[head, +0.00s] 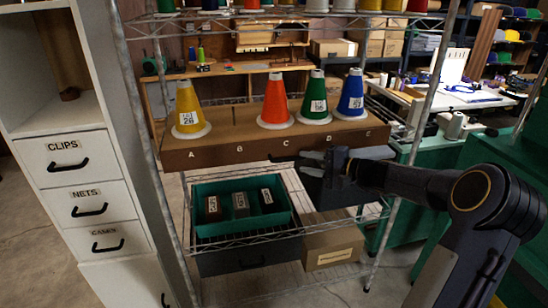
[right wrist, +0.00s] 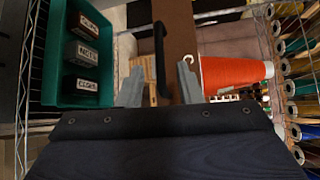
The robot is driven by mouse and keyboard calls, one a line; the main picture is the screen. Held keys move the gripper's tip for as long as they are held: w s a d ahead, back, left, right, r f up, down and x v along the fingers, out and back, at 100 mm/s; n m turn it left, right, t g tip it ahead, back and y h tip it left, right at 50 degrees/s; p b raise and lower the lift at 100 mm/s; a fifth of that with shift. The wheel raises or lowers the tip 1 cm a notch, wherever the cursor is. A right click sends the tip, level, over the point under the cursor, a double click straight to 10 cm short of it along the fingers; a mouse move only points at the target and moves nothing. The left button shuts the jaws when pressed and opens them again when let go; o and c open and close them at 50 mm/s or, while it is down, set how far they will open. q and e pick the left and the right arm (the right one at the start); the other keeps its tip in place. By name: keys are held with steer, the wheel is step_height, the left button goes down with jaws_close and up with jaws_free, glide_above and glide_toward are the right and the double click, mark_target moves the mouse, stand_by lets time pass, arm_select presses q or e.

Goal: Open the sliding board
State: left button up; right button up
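The sliding board (head: 215,152) is a brown wooden board on the wire rack, its front lettered A to E. A dark bar handle (head: 284,158) is on its front near C. Yellow (head: 188,106), orange (head: 275,100), green (head: 315,100) and blue (head: 351,95) thread cones stand on it. My right gripper (head: 312,163) is in front of the board, just right of the handle. In the right wrist view its two grey fingers (right wrist: 160,88) are apart and empty, with the black handle (right wrist: 159,48) ahead between their tips. Contact is not visible. My left gripper is not in view.
Below the board, a green tray (head: 243,184) with several labelled boxes and a cardboard box (head: 333,245) sit on the wire shelf. Rack posts (head: 150,130) stand either side. White labelled drawers (head: 85,160) are at left, a green sewing bench (head: 480,150) at right.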

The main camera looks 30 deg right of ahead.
mark_target(292, 160)
steer(key=x, duration=0.6)
steer(key=shift+w+a+p, duration=0.15)
steer(key=shift+a+p, duration=0.1)
steer(key=shift+p, duration=0.1)
jaws_close()
